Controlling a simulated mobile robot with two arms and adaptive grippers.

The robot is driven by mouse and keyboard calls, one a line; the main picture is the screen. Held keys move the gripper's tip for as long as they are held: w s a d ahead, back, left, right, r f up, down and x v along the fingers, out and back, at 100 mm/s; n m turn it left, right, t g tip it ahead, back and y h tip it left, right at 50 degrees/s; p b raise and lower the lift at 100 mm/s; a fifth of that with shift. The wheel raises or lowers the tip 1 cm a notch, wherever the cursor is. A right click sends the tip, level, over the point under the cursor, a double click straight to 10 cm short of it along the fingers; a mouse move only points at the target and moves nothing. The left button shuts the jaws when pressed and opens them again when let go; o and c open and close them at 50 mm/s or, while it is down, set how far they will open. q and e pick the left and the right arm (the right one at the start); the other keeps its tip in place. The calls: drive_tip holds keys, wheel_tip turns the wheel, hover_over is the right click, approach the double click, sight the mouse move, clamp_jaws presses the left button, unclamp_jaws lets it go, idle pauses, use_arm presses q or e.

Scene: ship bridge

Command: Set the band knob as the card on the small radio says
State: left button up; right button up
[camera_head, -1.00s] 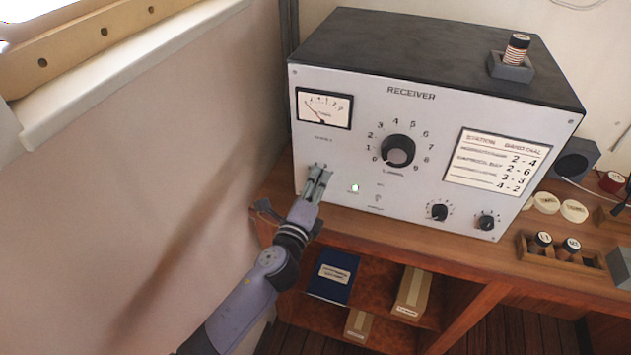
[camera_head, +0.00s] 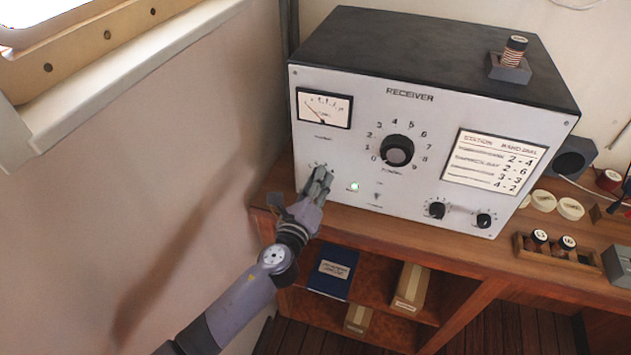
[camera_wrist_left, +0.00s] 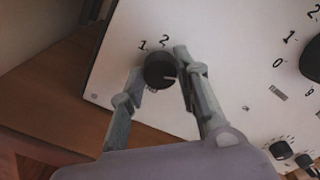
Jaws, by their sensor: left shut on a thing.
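The receiver (camera_head: 345,145) is a large grey box with a dark top. Its band knob (camera_wrist_left: 157,72) is black and round, at the lower left of the front panel, with 1 and 2 printed above it in the left wrist view. Its white mark points to the right; the right finger hides part of the scale. My left gripper (camera_head: 321,174) has one finger on each side of the knob and is shut on it; it also shows in the left wrist view (camera_wrist_left: 158,66). In the head view the gripper hides the knob. I cannot clearly make out the small radio's card.
A station card (camera_head: 494,160) with number pairs is on the receiver's right side. The large dial (camera_head: 397,151) and two small knobs are on the panel. A dark box (camera_head: 574,157) and a wooden rack (camera_head: 540,256) stand to the right. The wall is close left.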

use_arm(q)
drive_tip(key=o, duration=1.2)
drive_tip(key=shift+c, duration=0.2)
drive_tip(key=shift+s, duration=0.1)
drive_tip(key=v, duration=1.2)
